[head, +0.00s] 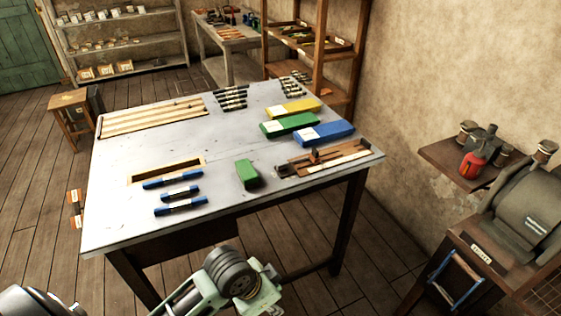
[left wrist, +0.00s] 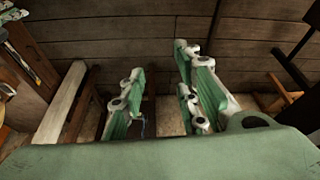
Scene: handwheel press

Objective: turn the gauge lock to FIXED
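A wooden gauge (head: 322,158) with a pale strip and a small dark reddish upright part (head: 315,155) lies on the right front of the grey table. The gauge lock's setting and any FIXED marking are too small to read. My left gripper (head: 266,287) is in front of the table's near edge, below and to the left of the gauge, touching nothing that I can see. In the left wrist view its two green and white fingers (left wrist: 160,105) stand apart with nothing between them. My right gripper is not in view.
A green block (head: 247,173) stands left of the gauge. Green, blue (head: 323,133) and yellow boxes lie behind it. Blue marked bars (head: 180,193) and a wooden frame are at the left front. A bench with a grey machine (head: 530,210) stands at right.

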